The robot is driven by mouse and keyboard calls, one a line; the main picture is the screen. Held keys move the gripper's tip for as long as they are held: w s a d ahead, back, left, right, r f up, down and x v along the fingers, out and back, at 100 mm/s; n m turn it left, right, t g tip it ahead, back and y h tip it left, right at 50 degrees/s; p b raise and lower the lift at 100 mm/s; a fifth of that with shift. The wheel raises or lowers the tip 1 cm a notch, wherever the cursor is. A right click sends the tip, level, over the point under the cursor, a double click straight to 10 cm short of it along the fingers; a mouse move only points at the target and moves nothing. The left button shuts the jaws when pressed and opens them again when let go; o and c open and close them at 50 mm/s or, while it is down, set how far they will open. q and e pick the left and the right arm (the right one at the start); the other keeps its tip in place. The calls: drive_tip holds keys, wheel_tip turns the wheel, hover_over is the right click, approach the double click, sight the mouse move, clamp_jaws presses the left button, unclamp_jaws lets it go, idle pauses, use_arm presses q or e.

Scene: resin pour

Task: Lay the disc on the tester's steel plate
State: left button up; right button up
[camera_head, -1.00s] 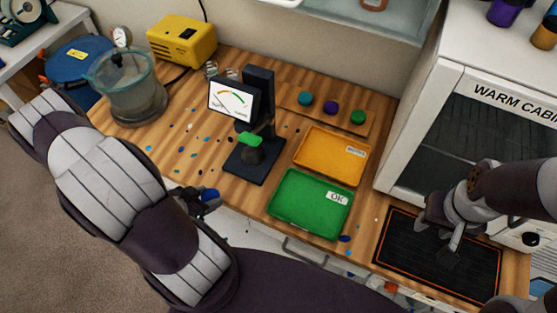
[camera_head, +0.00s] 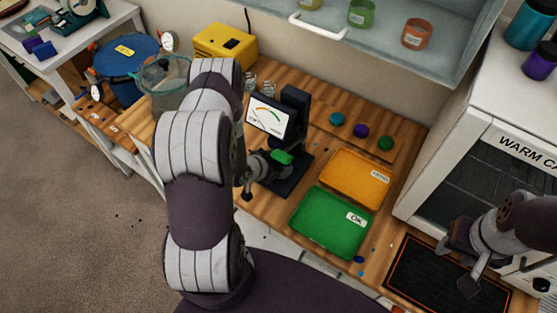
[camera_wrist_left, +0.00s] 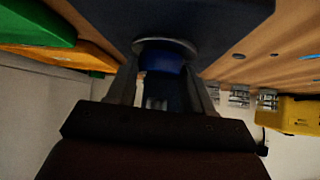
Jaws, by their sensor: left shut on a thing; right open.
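The tester (camera_head: 293,110) is a dark stand with a white dial and a green part (camera_head: 281,157) above its base. My left gripper (camera_head: 262,170) is at the tester, close beside the green part. In the left wrist view it is shut on the blue disc (camera_wrist_left: 163,62), which shows between the fingers. The grey rim of the steel plate (camera_wrist_left: 165,45) shows right by the disc. I cannot tell whether they touch. In the head view the disc and plate are hidden. My right gripper (camera_head: 465,263) is open and empty over the black mat (camera_head: 415,275).
A green tray (camera_head: 322,242) marked OK and an orange tray (camera_head: 352,182) stand right of the tester. Several coloured discs lie on a wooden strip behind them. A warm cabinet (camera_head: 487,150) stands at right. The yellow box (camera_head: 222,45) is behind left.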

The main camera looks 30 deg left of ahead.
use_arm(q)
drive_tip(key=shift+s+a+f+b, duration=0.1)
drive_tip(key=shift+a+f+b, duration=0.05)
drive_tip(key=shift+b, duration=0.25)
drive_tip(key=o, duration=1.1)
drive_tip(key=shift+r, duration=0.2)
drive_tip(key=v, duration=1.2)
